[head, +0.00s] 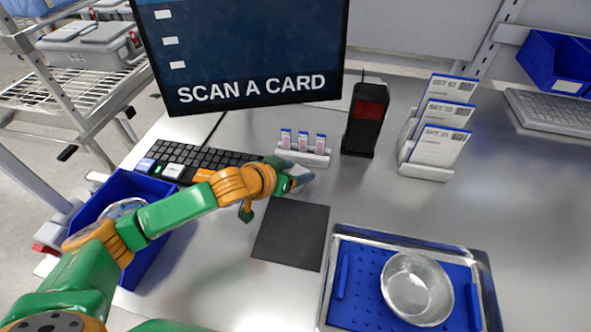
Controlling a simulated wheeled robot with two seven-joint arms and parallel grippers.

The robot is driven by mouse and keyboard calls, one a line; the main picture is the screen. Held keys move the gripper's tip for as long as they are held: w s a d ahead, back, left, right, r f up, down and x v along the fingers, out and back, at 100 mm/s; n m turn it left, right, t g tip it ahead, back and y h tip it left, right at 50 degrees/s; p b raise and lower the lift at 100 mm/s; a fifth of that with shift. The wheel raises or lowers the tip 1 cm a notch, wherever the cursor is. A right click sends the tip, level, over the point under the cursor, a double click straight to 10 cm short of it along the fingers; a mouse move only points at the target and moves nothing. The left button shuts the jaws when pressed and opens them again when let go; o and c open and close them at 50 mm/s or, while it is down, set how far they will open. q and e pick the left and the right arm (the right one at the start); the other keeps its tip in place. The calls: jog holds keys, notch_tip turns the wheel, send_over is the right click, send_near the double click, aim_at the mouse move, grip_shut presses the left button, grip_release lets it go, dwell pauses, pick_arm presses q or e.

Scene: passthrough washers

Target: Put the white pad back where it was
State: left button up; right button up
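My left gripper (298,180) reaches in from the left. It is over the table between the small white rack and the dark square mat (291,235). Its fingers are small and pale here, and I cannot tell whether they are open or hold something. No white pad can be made out for certain; a pale shape at the fingertips may be part of the gripper or a held thing. The white rack (303,155) holds three small pink-and-white items with blue tops, just beyond the gripper. My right gripper is not in view.
A metal tray (335,265) with a blue perforated insert holds a metal bowl (416,289) at front right. A black scanner (365,120), a card holder (425,172) and a screen (245,45) stand behind. A keyboard (205,160) and blue bin (150,262) are left.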

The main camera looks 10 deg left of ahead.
pick_arm(q)
jog(key=shift+o, duration=0.6)
jog(key=shift+r, duration=0.1)
jog(key=shift+r+p, duration=0.25)
jog(key=shift+p, duration=0.05)
jog(key=b+v, duration=0.2)
jog(key=v, duration=1)
jog(key=shift+f, duration=0.15)
